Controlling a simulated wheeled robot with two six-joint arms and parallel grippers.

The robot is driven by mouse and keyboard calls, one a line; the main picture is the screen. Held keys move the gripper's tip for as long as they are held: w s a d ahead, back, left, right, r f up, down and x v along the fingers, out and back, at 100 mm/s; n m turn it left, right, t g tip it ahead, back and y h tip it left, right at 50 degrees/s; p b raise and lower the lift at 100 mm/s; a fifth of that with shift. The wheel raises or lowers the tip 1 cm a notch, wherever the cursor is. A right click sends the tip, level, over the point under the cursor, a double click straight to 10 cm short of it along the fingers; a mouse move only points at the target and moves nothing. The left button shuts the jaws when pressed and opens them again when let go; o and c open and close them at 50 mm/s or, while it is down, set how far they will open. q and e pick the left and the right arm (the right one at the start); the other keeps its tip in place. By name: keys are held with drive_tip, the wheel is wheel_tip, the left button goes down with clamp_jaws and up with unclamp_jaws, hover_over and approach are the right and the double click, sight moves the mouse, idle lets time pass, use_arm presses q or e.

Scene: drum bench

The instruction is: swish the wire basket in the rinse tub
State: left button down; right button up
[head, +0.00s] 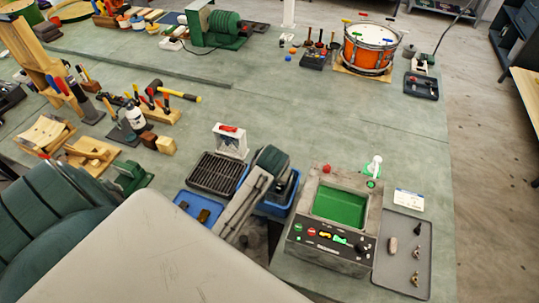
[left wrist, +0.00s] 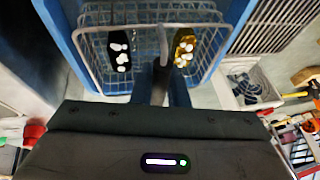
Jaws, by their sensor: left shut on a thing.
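The wire basket (left wrist: 98,70) shows in the left wrist view, sitting within the walls of the blue rinse tub (left wrist: 62,35). A dark part with white patches (left wrist: 120,50) and a gold-brown part with white patches (left wrist: 183,50) lie in it. My left gripper (left wrist: 162,75) is shut on the basket, at the upright piece in its middle. In the head view my left gripper (head: 278,168) is over the blue tub (head: 275,209), and my arm hides most of the tub and the basket. My right gripper is not in view.
A black draining rack (head: 217,173) and a blue tray with dark parts (head: 183,204) are left of the tub. A grey machine with a green-filled basin (head: 340,208) stands close on its right. A grey tray of small parts (head: 404,250) lies beyond it. The bench middle is clear.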

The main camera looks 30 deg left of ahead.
use_arm(q)
drive_tip(key=shift+f+b, duration=0.65)
drive_tip(key=shift+f, duration=1.5)
drive_tip(key=shift+r+p, duration=0.65)
drive_tip(key=shift+r, duration=0.5)
drive_tip(key=shift+f, duration=0.1)
drive_tip(key=shift+f+b, duration=0.35)
drive_tip(key=shift+f, duration=0.7)
drive_tip(key=shift+r, duration=0.1)
drive_tip(key=shift+r+p, duration=0.35)
drive_tip(key=shift+r, duration=0.7)
drive_tip(key=shift+f, duration=0.1)
drive_tip(key=shift+f+b, duration=0.35)
drive_tip(key=shift+f, duration=0.7)
